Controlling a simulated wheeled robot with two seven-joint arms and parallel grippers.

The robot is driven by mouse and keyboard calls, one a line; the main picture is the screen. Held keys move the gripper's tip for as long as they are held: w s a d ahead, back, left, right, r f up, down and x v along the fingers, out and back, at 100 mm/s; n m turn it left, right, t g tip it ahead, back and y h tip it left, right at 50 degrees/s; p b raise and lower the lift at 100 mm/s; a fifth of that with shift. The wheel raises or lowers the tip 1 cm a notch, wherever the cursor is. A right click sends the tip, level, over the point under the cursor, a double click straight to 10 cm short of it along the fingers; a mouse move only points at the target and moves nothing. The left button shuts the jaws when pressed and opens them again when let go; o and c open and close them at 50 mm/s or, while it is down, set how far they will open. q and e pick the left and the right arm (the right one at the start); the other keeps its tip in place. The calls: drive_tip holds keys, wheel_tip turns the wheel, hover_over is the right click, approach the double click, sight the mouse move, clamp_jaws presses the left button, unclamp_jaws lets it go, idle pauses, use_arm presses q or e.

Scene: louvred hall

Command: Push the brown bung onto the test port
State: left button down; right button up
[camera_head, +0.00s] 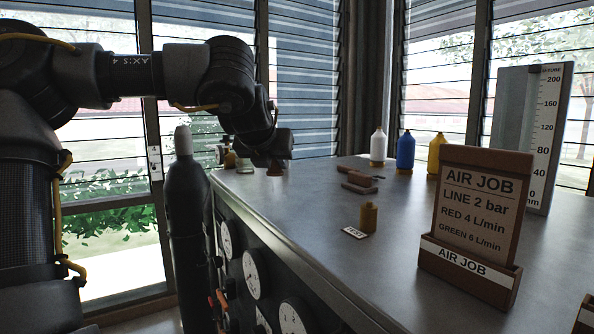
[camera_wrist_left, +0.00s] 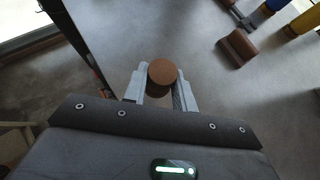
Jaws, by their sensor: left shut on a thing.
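The brown bung (camera_head: 274,169) is held between the fingers of my left gripper (camera_head: 275,163), above the far left part of the bench. In the left wrist view the bung's round brown end (camera_wrist_left: 161,71) sits between the two grey fingers (camera_wrist_left: 160,88). The test port (camera_head: 368,217) is a short brass-coloured upright fitting on the bench, with a white TEST label (camera_head: 354,233) beside it. My left gripper is well behind and to the left of the port in the head view, and apart from it. My right gripper is not in view.
A brown AIR JOB board (camera_head: 472,215) stands at the bench's right front, before a tall scale (camera_head: 536,140). White (camera_head: 377,148), blue (camera_head: 405,151) and yellow (camera_head: 436,155) bottles stand behind. Gauges (camera_head: 254,274) line the bench front.

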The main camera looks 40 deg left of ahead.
use_arm(q)
drive_tip(key=s+a+p, duration=0.5)
drive_tip(key=s+a, duration=0.4)
drive_tip(key=a, duration=0.3)
drive_tip(key=w+d+m+h+p, duration=0.2)
drive_tip(key=d+m, duration=0.1)
drive_tip(key=d, duration=0.1)
drive_tip(key=w+d+f+m+t+h+p, duration=0.1)
drive_tip(key=w+d+m+h+p, duration=0.2)
drive_tip(key=d, duration=0.1)
drive_tip(key=w+d+f+m+h+p, duration=0.1)
drive_tip(key=w+d+m+h+p, duration=0.2)
drive_tip(key=d, duration=0.1)
drive_tip(key=shift+d+f, duration=0.15)
drive_tip(key=shift+d, duration=0.15)
drive_tip(key=w+d+r+m+g+h+p, duration=0.2)
drive_tip(key=d+r+m+h+p, duration=0.15)
drive_tip(key=d+r, duration=0.45)
drive_tip(key=w+d+r+m+g+h+p, duration=0.1)
drive_tip(key=d+r+m+g+h+p, duration=0.25)
drive_tip(key=d, duration=0.95)
drive_tip(key=shift+m+t, duration=0.65)
drive_tip(key=shift+m, duration=0.15)
wheel_tip(320, 180, down, 7)
drive_tip(key=b, duration=0.6)
drive_tip(key=shift+w+a, duration=0.15)
drive_tip(key=shift+f+b, duration=0.5)
drive_tip(key=shift+b, duration=0.1)
